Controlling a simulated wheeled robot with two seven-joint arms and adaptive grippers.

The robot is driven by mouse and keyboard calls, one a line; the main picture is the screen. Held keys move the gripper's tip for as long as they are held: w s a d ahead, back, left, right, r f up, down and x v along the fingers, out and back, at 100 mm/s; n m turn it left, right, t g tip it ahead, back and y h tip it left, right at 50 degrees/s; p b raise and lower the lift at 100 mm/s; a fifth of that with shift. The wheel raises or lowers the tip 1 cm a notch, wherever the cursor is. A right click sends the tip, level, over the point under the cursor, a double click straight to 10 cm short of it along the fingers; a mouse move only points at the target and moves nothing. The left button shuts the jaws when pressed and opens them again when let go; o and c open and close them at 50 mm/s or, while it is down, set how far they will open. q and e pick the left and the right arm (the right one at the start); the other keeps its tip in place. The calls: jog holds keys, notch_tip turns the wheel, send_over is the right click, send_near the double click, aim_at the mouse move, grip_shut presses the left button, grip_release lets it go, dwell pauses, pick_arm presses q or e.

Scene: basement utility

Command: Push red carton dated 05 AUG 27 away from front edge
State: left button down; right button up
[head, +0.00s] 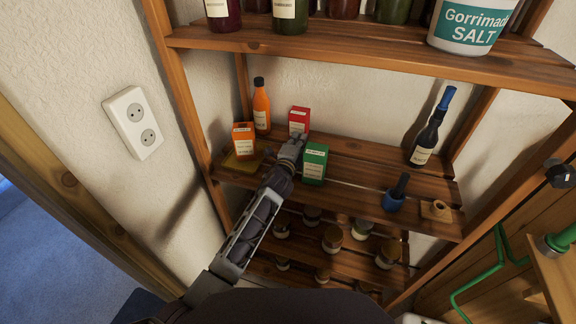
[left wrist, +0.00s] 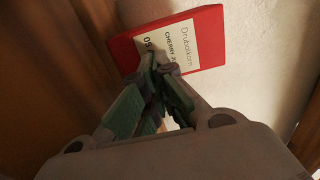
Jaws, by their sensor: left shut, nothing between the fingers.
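The red carton (head: 299,121) stands upright on the middle shelf (head: 350,165), towards the back, between the orange and green cartons. In the left wrist view the red carton (left wrist: 205,35) fills the upper middle; its white label reads "Drubalkorn", "CHERRY" and the start of a date, "05", with the rest hidden behind my fingers. My left gripper (head: 293,146) is shut and empty, with its fingertips right in front of the red carton. In the left wrist view the fingertips (left wrist: 158,80) overlap the label's lower edge; I cannot tell whether they touch it. My right gripper is not in view.
The green carton (head: 314,163) stands close to the right of my left gripper. The orange carton (head: 243,138) and orange bottle (head: 261,106) stand to the left. The upper shelf (head: 370,57) overhangs.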

pick_arm(q)
jog(key=shift+v, duration=5.85)
jog(key=shift+r, duration=0.15)
